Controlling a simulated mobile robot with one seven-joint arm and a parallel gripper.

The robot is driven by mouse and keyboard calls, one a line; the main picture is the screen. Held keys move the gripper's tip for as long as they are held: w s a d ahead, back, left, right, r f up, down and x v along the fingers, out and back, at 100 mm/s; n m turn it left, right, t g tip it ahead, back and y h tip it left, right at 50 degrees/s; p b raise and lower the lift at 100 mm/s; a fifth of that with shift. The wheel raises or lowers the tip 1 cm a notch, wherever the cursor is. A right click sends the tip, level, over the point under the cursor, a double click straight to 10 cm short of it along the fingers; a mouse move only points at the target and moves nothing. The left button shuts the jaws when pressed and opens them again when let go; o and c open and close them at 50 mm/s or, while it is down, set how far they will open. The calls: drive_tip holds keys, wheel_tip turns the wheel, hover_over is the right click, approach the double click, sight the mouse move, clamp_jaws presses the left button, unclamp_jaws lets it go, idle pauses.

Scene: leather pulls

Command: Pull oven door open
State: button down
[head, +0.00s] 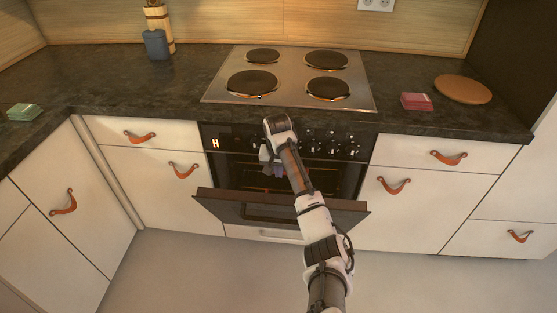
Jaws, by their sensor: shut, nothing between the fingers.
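The oven (350,170) is built into the counter below the hob, with a black control panel (225,136) above its opening. The oven door (222,203) is dark and tilted partway down, with a gap showing between its top edge and the oven front. My gripper (267,158) is at the upper part of the opening, above and behind the door's top edge. It is shut and holds nothing. My wrist and arm hide part of the panel, the opening and the middle of the door.
A hob (290,82) with several plates sits on the dark counter (185,85). A red box (416,101) and round wooden board (463,89) lie to its right. White drawers (419,153) with leather pulls flank the oven. The floor (190,270) in front is clear.

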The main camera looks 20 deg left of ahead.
drive_tip(key=shift+s+d+f+p, duration=0.2)
drive_tip(key=shift+s+f+p, duration=0.15)
drive_tip(key=shift+s+f, duration=0.25)
drive_tip(key=shift+s+d+f+p, duration=0.15)
drive_tip(key=shift+s+f+p, duration=0.25)
drive_tip(key=shift+f, duration=0.25)
drive_tip(key=shift+s+d+f, duration=0.15)
drive_tip(key=shift+s+f, duration=0.2)
drive_tip(key=shift+s, duration=0.3)
